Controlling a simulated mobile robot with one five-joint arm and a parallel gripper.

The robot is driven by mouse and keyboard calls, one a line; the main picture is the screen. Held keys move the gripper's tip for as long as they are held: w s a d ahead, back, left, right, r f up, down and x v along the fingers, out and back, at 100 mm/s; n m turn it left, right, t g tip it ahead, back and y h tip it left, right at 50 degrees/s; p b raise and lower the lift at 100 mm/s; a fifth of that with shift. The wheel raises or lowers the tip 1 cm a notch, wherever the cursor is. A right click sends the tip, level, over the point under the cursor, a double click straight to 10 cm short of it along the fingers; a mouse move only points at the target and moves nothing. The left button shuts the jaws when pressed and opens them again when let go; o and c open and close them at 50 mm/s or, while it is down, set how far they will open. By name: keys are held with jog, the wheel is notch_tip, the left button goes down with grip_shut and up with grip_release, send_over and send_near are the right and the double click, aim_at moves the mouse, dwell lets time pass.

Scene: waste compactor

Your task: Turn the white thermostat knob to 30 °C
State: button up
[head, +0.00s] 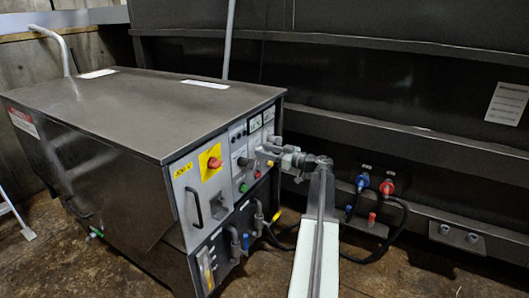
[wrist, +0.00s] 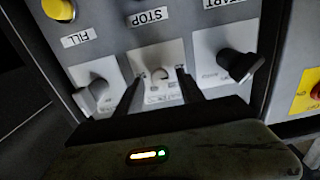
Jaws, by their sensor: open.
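In the wrist view, a small white knob (wrist: 160,74) sits on a white plate on the grey control panel, and I take it for the thermostat knob. The scale around it is too small and dark to read. My gripper (wrist: 158,88) is open, with one dark finger on each side of this knob. I cannot tell whether the fingers touch it. In the head view, my gripper (head: 262,157) is at the front panel of the metal cabinet (head: 150,105) and hides the knob.
In the wrist view, a pale knob (wrist: 95,95) is left of the fingers and a black knob (wrist: 238,63) is right. A yellow button (wrist: 59,9) is at upper left. In the head view, a red switch (head: 214,163), a black handle (head: 193,208) and hoses (head: 400,222) are nearby.

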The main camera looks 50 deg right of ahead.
jog(key=shift+c, duration=0.4)
grip_shut()
jog(key=shift+m, duration=0.4)
jog(key=m, duration=0.4)
jog(key=shift+m, duration=0.4)
jog(key=m, duration=0.6)
jog(key=shift+d+f, duration=0.1)
